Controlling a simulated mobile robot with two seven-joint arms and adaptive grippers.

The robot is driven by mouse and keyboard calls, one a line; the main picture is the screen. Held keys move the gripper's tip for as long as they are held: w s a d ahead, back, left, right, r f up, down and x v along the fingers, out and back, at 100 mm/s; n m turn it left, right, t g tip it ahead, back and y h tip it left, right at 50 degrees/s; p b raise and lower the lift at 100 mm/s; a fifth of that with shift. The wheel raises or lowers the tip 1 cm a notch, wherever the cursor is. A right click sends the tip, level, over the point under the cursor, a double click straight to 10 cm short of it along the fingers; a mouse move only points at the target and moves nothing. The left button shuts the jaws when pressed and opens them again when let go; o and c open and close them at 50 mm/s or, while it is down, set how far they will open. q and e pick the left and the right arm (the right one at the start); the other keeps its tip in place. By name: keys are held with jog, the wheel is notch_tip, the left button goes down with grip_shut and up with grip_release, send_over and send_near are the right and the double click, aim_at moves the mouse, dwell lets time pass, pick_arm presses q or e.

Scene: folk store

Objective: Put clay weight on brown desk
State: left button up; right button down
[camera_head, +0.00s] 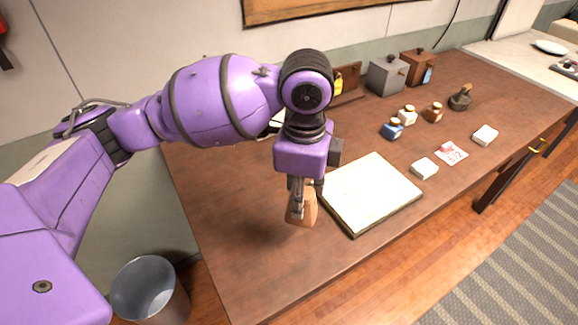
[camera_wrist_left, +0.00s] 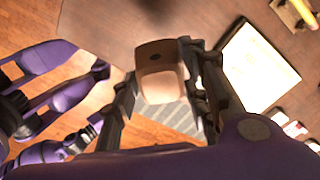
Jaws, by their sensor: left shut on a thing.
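The clay weight (camera_head: 302,208) is a small orange-brown block with a dark hole in one face. My left gripper (camera_head: 298,193) is shut on it, with the fingers pointing down over the brown desk (camera_head: 235,245). A soft shadow lies on the desk below and left of it, and it appears held above the surface. In the left wrist view the clay weight (camera_wrist_left: 161,82) sits between the two fingers (camera_wrist_left: 163,92). My right gripper is not seen in the head view.
A large pale book or board (camera_head: 370,192) lies just right of the weight. Small bottles (camera_head: 392,129), white blocks (camera_head: 424,168), a card (camera_head: 451,152) and boxes (camera_head: 387,75) stand farther right and back. The desk's near left part is clear. A grey bin (camera_head: 148,290) stands on the floor.

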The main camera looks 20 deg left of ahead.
pick_arm(q)
jog(key=w+a+f, duration=0.1)
jog(key=a+f, duration=0.2)
jog(key=a, duration=0.1)
jog(key=w+a+f, duration=0.1)
jog(key=a+f, duration=0.2)
jog(key=a, duration=0.1)
jog(key=w+a+f, duration=0.1)
jog(key=a+f, duration=0.2)
jog(key=a, duration=0.1)
jog(key=shift+w+a+f, duration=0.2)
jog(key=shift+a+f, duration=0.05)
notch_tip(320, 180, down, 3)
jog(key=shift+a+f+b, duration=0.1)
jog(key=shift+f+b, duration=0.05)
jog(key=shift+b, duration=0.2)
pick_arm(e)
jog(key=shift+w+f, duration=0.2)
pick_arm(q)
jog(key=shift+f, duration=0.1)
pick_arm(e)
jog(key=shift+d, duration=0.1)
pick_arm(q)
jog(key=o, duration=1.4)
jog(key=shift+o, duration=0.2)
